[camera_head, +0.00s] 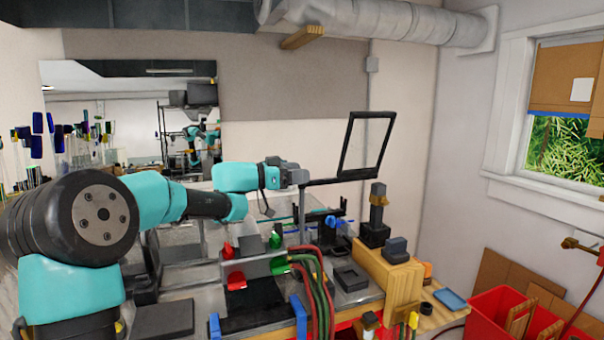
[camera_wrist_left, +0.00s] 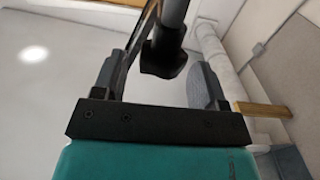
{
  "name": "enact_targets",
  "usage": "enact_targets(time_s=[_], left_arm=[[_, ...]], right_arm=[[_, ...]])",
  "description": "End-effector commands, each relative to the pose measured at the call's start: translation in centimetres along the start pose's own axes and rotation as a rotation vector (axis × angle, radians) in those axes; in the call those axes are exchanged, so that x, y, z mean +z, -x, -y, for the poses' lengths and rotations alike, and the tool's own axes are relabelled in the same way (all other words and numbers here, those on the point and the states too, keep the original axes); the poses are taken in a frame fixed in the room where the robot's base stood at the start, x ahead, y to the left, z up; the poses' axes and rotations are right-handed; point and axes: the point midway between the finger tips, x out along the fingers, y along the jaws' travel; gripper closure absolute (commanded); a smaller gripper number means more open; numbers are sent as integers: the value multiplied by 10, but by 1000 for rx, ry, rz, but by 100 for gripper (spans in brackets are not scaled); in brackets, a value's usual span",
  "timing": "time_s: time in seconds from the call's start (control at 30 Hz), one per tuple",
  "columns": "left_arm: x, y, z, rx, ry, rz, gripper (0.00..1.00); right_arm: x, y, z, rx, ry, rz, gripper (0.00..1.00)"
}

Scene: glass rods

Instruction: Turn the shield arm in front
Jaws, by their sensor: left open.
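The shield is a black rectangular frame (camera_head: 345,146) standing upright at the upper middle of the head view. Its black horizontal arm (camera_head: 338,180) runs left from the frame's lower edge to my left gripper (camera_head: 302,177). My left gripper is open at the left end of this arm. In the left wrist view, a dark post with a wider knob-like end (camera_wrist_left: 163,62) lies between the two spread fingers. Gaps show beside it, and I cannot tell whether either finger touches it. My right gripper is in neither view.
Below the left arm is a bench with red and green handles (camera_head: 236,281), red and green hoses (camera_head: 318,290) and a wooden block (camera_head: 388,276). Red bins (camera_head: 492,308) stand at the lower right. A duct (camera_head: 400,22) runs overhead. The space right of the frame looks clear.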

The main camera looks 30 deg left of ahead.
Motion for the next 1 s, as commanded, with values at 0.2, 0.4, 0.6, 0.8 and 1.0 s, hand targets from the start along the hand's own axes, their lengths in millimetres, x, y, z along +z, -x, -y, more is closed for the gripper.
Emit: enact_targets(time_s=[0.2,0.4,0.6,0.8,1.0], left_arm=[[0,-15,0,0,0,1,34],[0,-16,0,0,0,1,34],[0,-15,0,0,0,1,47],[0,-15,0,0,0,1,66],[0,-15,0,0,0,1,85]], right_arm=[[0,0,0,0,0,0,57],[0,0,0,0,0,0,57],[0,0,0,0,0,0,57],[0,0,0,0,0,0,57],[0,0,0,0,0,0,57]])
